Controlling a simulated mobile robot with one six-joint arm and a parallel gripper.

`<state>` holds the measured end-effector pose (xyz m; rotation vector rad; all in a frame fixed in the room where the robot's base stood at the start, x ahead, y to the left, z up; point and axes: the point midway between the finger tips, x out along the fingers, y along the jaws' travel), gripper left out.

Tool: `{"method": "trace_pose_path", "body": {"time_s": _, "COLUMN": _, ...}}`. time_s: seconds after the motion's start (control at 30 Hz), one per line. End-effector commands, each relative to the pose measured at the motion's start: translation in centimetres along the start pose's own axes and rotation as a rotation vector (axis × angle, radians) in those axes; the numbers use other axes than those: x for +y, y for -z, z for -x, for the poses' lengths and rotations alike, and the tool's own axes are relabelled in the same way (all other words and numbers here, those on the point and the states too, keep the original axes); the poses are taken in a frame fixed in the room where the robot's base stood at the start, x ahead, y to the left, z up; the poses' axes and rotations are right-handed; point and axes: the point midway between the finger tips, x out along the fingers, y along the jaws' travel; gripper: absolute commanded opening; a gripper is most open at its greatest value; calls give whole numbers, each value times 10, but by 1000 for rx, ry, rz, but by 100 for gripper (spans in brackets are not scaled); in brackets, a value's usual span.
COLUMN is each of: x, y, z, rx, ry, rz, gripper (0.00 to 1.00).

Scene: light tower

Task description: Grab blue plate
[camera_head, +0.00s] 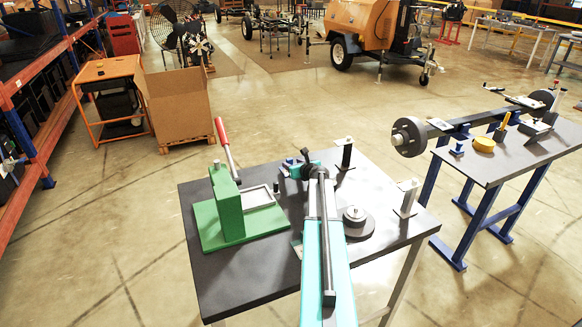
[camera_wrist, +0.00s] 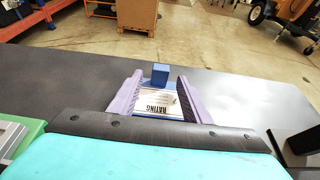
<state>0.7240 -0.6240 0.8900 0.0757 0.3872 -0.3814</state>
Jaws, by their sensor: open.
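The blue plate, with a light label reading "RATING" (camera_wrist: 158,101), lies between my gripper's fingers in the wrist view. A raised blue block (camera_wrist: 160,73) stands at its far end. My gripper (camera_wrist: 156,98) is open, with one purple finger on each side of the plate. I cannot tell whether either finger touches it. In the head view my gripper (camera_head: 296,167) is low over the back of the dark table (camera_head: 245,285), and the small blue shape there is too small to separate clearly from the fingers.
A green press (camera_head: 228,212) with a red handle stands left of my gripper. A black post (camera_head: 345,155), a grey round base (camera_head: 355,222) and a white-topped post (camera_head: 407,198) stand to the right. A second table (camera_head: 525,155) carries a long shaft.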

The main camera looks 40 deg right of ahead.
Motion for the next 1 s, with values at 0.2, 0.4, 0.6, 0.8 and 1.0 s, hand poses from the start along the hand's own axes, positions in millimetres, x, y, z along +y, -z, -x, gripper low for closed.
{"method": "trace_pose_path", "body": {"time_s": 0.2, "x": 0, "y": 0, "z": -16, "rx": 1, "ry": 0, "rz": 0, "gripper": 44}}
{"method": "trace_pose_path", "body": {"time_s": 0.4, "x": 0, "y": 1, "z": -18, "rx": 1, "ry": 0, "rz": 0, "gripper": 44}}
{"method": "trace_pose_path", "body": {"time_s": 0.6, "x": 0, "y": 1, "z": -18, "rx": 1, "ry": 0, "rz": 0, "gripper": 44}}
{"method": "trace_pose_path", "body": {"time_s": 0.8, "x": 0, "y": 1, "z": -18, "rx": 1, "ry": 1, "rz": 0, "gripper": 44}}
{"method": "trace_pose_path", "body": {"time_s": 1.0, "x": -1, "y": 1, "z": -18, "rx": 1, "ry": 1, "rz": 0, "gripper": 18}}
